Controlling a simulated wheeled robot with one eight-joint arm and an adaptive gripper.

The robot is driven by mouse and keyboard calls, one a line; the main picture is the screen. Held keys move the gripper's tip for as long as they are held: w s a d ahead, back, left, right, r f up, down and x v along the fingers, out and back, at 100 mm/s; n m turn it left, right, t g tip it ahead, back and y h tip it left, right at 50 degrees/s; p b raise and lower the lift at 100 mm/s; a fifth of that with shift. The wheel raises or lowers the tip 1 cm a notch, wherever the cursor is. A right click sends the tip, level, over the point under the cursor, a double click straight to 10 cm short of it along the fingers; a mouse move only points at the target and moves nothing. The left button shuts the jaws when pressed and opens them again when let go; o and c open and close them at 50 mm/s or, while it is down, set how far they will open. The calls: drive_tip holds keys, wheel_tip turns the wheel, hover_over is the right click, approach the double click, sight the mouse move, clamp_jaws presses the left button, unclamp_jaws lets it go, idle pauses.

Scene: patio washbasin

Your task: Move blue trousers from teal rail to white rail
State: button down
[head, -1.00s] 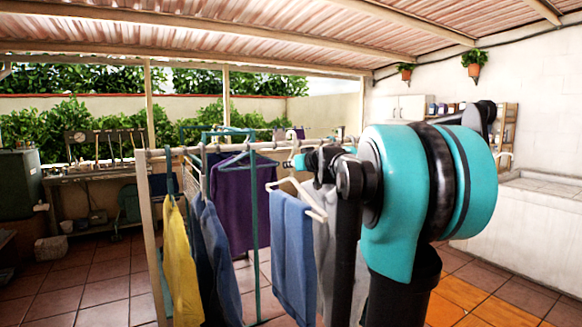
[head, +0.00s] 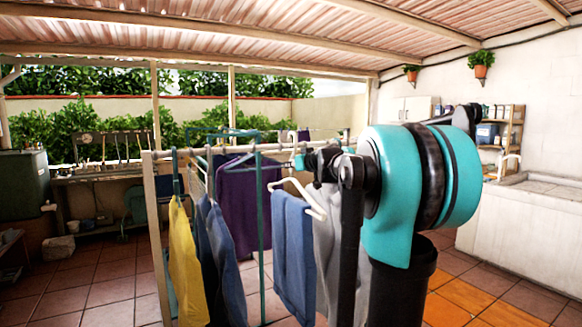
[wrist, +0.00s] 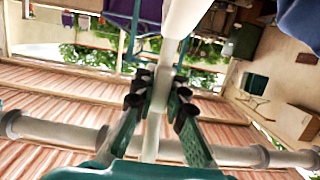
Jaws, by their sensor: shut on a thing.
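The blue trousers (head: 293,250) hang from a white hanger (head: 300,196) near the middle of the head view. My gripper (wrist: 150,95) is shut on the white hanger's neck in the wrist view. In the head view my arm hides most of the gripper. A pale white rail (head: 230,147) runs across above the clothes. A thick white bar (wrist: 55,133) crosses the wrist view close behind the fingers. Teal rack tubes (head: 259,220) stand behind the trousers. Whether the hanger's hook touches a rail is hidden. Blue cloth (wrist: 302,22) shows at the wrist view's corner.
A yellow cloth (head: 186,262) and dark blue garments (head: 222,255) hang to the left. A purple cloth (head: 245,205) hangs behind, and a grey garment (head: 326,245) is beside the trousers. A white counter (head: 515,225) stands right. Tiled floor (head: 100,285) is open at left.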

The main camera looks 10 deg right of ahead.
drive_tip(key=shift+f, duration=0.15)
drive_tip(key=shift+f, duration=1.15)
drive_tip(key=c, duration=1.5)
unclamp_jaws()
drive_tip(key=shift+s, duration=0.1)
drive_tip(key=shift+s+f+v, duration=0.1)
drive_tip(key=shift+f+v, duration=0.35)
drive_tip(key=shift+v, duration=1.45)
drive_tip(key=shift+s+f+v, duration=0.1)
drive_tip(key=shift+f+v, duration=0.3)
drive_tip(key=shift+v, duration=1.55)
drive_tip(key=shift+s+f+v, duration=0.1)
drive_tip(key=shift+f+v, duration=0.35)
drive_tip(key=shift+v, duration=1.45)
drive_tip(key=shift+d, duration=0.1)
